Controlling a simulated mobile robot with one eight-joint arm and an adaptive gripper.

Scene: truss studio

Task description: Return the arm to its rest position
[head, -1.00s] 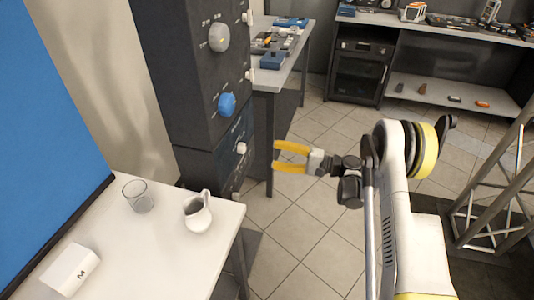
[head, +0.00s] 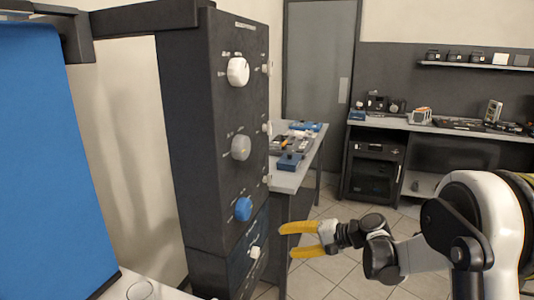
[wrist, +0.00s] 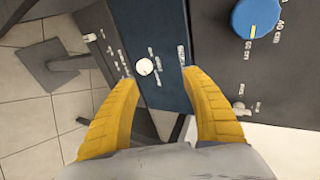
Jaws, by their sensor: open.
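My gripper (head: 300,240) is open and empty, with its two yellow fingers pointing left toward the dark control column. My arm reaches in from the right side of the head view. The dark column (head: 190,150) carries a white knob (head: 238,71), a grey knob (head: 241,147) and a blue knob (head: 243,209). In the wrist view the yellow fingers (wrist: 162,108) are spread apart, with a small white knob (wrist: 144,66) seen between them and the blue knob (wrist: 256,18) at upper right. Nothing is between the fingers.
A blue panel (head: 45,160) stands at the left. A workbench (head: 292,178) stands behind the column. Tiled floor (head: 335,270) is open below my gripper.

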